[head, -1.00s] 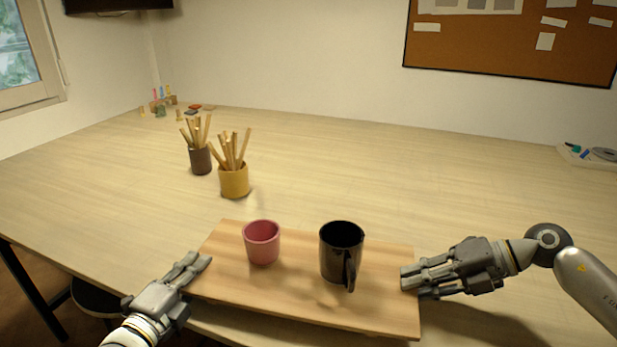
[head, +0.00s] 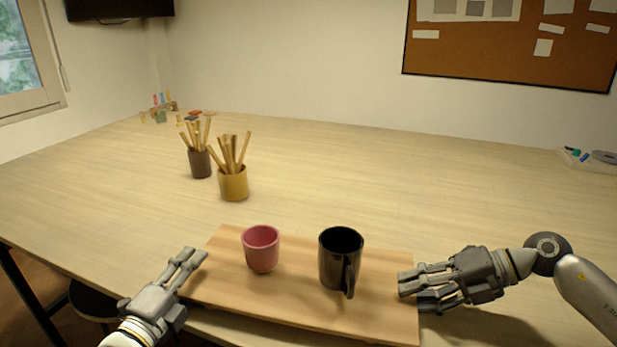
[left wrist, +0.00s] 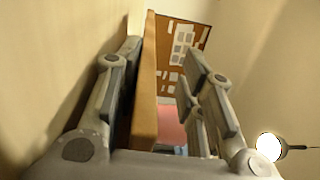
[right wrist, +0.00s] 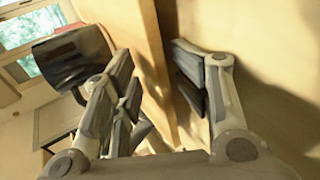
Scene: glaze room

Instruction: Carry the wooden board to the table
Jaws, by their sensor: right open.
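My left gripper (head: 192,258) is at the board's left end. In the left wrist view its open fingers are on either side of the board (left wrist: 146,85), with a gap on one side. My right gripper (head: 412,291) is at the right end, open, with its fingers on either side of the board edge (right wrist: 150,50). The board's underside is hidden in the head view.
A yellow pot (head: 233,183) and a dark pot (head: 200,163) of wooden tools stand behind the board. Small items (head: 165,108) are at the far left corner, and a tray (head: 590,158) is at the right edge. The table's middle is clear.

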